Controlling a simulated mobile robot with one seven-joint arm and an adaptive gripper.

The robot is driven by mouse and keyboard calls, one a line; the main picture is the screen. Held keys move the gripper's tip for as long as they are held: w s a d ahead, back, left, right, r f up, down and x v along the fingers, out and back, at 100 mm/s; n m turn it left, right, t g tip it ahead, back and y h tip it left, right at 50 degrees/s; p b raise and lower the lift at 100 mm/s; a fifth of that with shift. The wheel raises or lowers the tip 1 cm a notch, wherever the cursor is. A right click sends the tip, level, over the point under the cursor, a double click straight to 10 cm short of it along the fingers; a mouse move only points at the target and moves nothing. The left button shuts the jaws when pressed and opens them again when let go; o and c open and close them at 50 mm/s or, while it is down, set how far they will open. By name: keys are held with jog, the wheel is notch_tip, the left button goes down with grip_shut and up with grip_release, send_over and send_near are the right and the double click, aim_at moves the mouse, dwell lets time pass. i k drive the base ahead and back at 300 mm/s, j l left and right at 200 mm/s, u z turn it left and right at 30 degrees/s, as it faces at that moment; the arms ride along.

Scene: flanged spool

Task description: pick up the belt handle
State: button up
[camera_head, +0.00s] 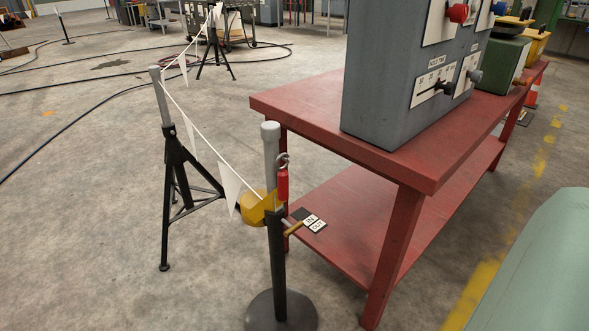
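A short red handle with a metal hook at its top, which I take for the belt handle (282,186), sits upright against the right side of a post (271,145) with a grey upper part and dark lower part. A yellow rounded spool housing (255,208) is fixed to the post just left of and below the handle. A white line runs from the housing up and left. A brass-coloured lever (293,228) sticks out by small IN and OUT plates (314,223). My gripper is not in view.
A red two-level bench (408,180) stands close to the right of the post, carrying a grey control cabinet (387,80). A dark tripod stand (180,180) is left, with white flags on the line. The post's round base (281,312) is on the floor. Open concrete lies at lower left.

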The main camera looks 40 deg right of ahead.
aim_at(282, 175)
jog(key=l, duration=1.25)
jog(key=k+l+z, duration=0.15)
jog(key=l, duration=0.2)
jog(key=k+l+z, duration=0.15)
jog(key=l, duration=0.2)
jog(key=k+l+z, duration=0.15)
jog(key=l, duration=0.25)
jog(key=i, duration=0.05)
